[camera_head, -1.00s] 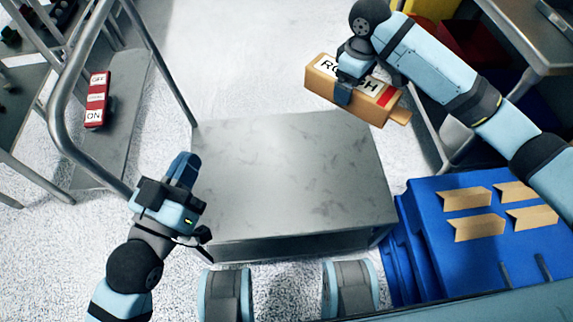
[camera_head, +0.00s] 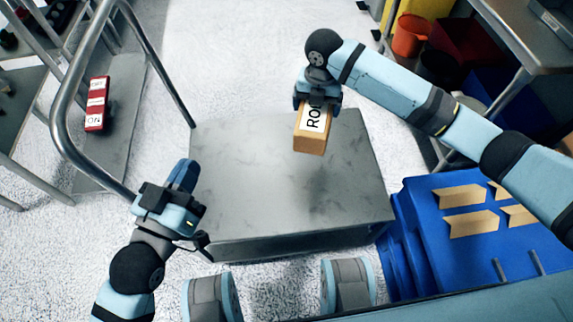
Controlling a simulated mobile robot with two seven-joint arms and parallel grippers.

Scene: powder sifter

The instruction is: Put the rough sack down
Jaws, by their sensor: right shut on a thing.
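The rough sack (camera_head: 310,138) is a tan, box-like bag with a white label whose visible letters read "RO". My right gripper (camera_head: 317,100) is shut on its far end and covers part of it. The sack hangs over the right part of the grey metal platform (camera_head: 250,185), with its near end pointing toward me. It looks apart from the surface, but the exact height is hard to tell. My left gripper (camera_head: 183,178) is over the platform's left edge, with no object visible in it. Its finger opening cannot be made out.
A metal rail (camera_head: 72,85) runs along the left of the platform. A red switch box (camera_head: 97,104) lies beyond it. A blue crate (camera_head: 415,240) with several tan sacks stands at the right. The platform's middle and left are clear.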

